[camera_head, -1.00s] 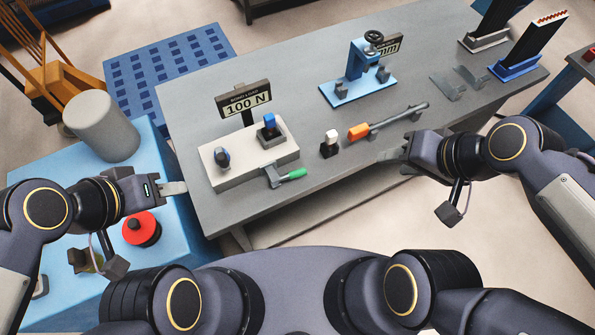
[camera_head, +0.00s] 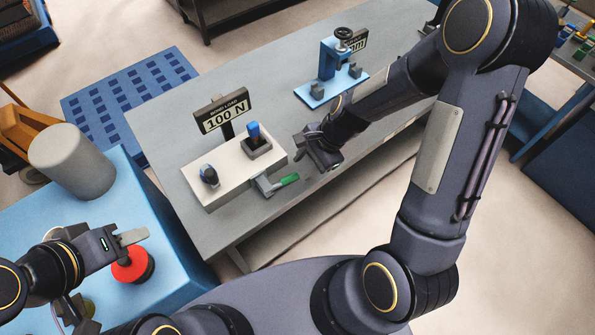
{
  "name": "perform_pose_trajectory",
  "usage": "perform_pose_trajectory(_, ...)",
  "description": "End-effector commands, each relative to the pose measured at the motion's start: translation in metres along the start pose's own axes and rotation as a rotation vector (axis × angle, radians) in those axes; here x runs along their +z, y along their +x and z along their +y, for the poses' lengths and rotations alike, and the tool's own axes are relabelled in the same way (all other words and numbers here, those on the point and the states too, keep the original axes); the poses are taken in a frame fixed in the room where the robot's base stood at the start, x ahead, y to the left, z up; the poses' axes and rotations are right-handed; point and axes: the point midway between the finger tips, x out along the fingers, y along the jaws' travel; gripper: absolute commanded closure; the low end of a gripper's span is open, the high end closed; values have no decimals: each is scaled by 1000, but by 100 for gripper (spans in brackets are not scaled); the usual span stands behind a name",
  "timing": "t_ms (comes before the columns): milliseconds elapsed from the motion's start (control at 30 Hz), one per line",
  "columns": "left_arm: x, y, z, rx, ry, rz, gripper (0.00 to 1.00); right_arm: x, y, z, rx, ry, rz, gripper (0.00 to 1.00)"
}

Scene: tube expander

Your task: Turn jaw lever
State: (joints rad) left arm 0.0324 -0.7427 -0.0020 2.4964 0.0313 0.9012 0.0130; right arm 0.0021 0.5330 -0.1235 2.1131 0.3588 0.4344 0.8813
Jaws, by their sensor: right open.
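A lever with a green handle (camera_head: 288,180) sticks out from the front right of a white box (camera_head: 225,177) on the grey table. Its grey metal part sits against the box. I take it for the jaw lever. My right gripper (camera_head: 301,147) is open just beyond the lever's green end, above the table, with its fingers pointing left toward the box. It looks empty and apart from the lever. My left gripper (camera_head: 138,237) is at the lower left over the blue side table, by a red round knob (camera_head: 132,264). Its finger gap is not clear.
A 100 N sign (camera_head: 222,112) stands behind the box, which carries a blue-topped switch (camera_head: 254,133) and a dark knob (camera_head: 209,175). A blue clamp stand (camera_head: 328,68) is farther back. A grey cylinder (camera_head: 72,165) stands on the blue table (camera_head: 175,215).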

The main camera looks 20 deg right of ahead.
Motion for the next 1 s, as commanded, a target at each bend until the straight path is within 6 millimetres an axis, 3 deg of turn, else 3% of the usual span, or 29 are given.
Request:
perform_pose_trajectory(233,1,2,-1,0,0,0,64,0,35,1,2,-1,-1,59)
perform_pose_trajectory(600,1,2,-1,0,0,0,64,0,42,0,-1,-2,0,59)
perform_pose_trajectory(933,1,2,-1,0,0,0,64,0,41,0,-1,-3,0,100)
perform_pose_trajectory(1000,1,2,-1,0,0,0,64,0,41,0,-1,-3,0,100)
